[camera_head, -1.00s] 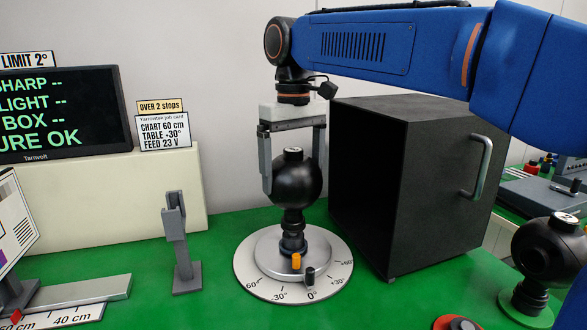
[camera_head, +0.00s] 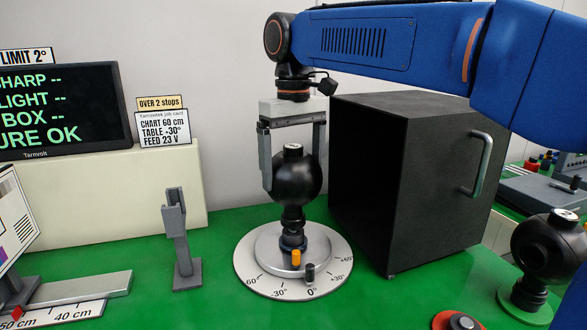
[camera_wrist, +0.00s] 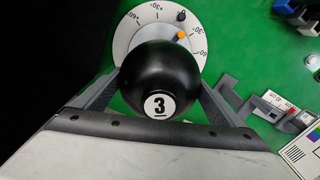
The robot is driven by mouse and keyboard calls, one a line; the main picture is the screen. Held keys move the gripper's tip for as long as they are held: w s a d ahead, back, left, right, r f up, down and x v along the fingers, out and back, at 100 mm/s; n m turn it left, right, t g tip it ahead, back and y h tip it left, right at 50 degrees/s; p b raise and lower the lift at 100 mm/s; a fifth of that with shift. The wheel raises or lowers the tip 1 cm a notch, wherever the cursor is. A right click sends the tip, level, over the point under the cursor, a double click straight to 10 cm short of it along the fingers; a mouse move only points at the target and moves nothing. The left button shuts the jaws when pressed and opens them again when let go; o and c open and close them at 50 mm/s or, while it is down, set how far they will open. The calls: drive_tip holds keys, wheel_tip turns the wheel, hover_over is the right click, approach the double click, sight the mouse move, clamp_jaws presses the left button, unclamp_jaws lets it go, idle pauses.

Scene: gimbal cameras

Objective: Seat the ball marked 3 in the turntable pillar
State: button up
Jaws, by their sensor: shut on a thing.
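The black ball marked 3 (camera_head: 297,178) is between the fingers of my gripper (camera_head: 294,184), which is shut on it. In the wrist view the ball (camera_wrist: 160,82) shows its white 3 label towards the camera. Below it is a dark pillar (camera_head: 293,240) on the turntable (camera_head: 250,270), a silver disc on a white angle dial. The ball looks upright and in line above the pillar, with no clear gap. I cannot tell whether it is fully seated. An orange knob and a dark knob stand at the turntable's front, near the 0° mark.
A black open-fronted box (camera_head: 430,190) with a handle stands close on the right. A grey slotted post (camera_head: 180,245) stands at left, beside a chart on a ruled rail (camera_head: 80,295). Another black ball-shaped device (camera_head: 547,245) is at far right. A red-rimmed button is at the front.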

drive_tip(key=shift+f, duration=0.95)
idle(0.5)
drive_tip(key=o, duration=1.7)
drive_tip(key=shift+c, duration=0.2)
drive_tip(key=shift+f, duration=0.1)
wheel_tip(320, 180, up, 16)
drive_tip(key=shift+f, duration=0.1)
drive_tip(key=shift+r, duration=0.85)
drive_tip(key=shift+s, duration=0.1)
